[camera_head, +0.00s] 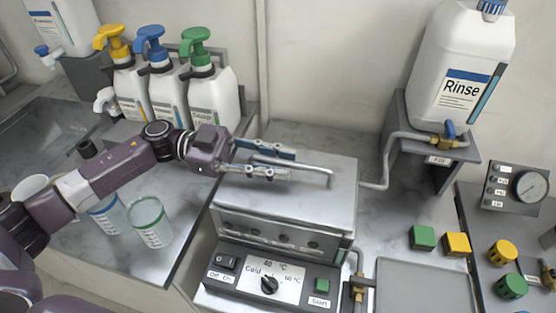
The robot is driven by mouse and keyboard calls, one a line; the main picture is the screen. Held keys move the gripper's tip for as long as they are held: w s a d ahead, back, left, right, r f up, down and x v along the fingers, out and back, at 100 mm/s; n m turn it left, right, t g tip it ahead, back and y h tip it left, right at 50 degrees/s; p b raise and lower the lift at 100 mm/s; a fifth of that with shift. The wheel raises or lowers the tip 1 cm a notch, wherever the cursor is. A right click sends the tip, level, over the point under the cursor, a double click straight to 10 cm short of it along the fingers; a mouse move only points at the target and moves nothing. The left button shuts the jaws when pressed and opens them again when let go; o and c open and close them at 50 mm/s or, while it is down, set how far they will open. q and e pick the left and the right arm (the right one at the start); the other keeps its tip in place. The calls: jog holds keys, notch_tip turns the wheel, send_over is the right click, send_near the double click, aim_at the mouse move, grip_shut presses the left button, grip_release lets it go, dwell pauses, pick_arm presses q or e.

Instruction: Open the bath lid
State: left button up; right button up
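The bath (285,222) is a grey metal box with a flat closed lid (335,205) on top. A thin bar handle (318,170) runs along the lid. My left gripper (291,163) reaches in from the left, above the lid at the handle. Its two fingers are spread apart, with part of the handle showing between them. I cannot tell whether either finger touches the handle. My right gripper is not in view.
A control panel (238,283) with a dial sits in front of the bath. Pump bottles (172,92) stand behind my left arm, and cups (150,222) are below it. A Rinse canister (455,75) stands on a raised stand at the right, with a pipe running to the bath.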

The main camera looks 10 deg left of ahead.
pick_arm(q)
grip_shut()
jog(key=shift+w+r+p, duration=0.1)
jog(key=shift+r+p, duration=0.25)
jog(key=shift+p, duration=0.2)
jog(key=w+r+n+p, duration=0.1)
jog(key=n+p, duration=0.1)
jog(key=p, duration=0.1)
jog(key=w+r+n+p, duration=0.1)
jog(key=r+n+p, duration=0.1)
jog(key=p, duration=0.2)
jog(key=shift+w, duration=0.2)
jog(key=shift+w+r+n+p, duration=0.3)
jog(key=shift+w+n+p, duration=0.15)
jog(key=shift+n+p, duration=0.25)
jog(key=shift+w+r+n+p, duration=0.15)
jog(key=shift+w+n+p, duration=0.5)
jog(key=shift+n+p, duration=0.15)
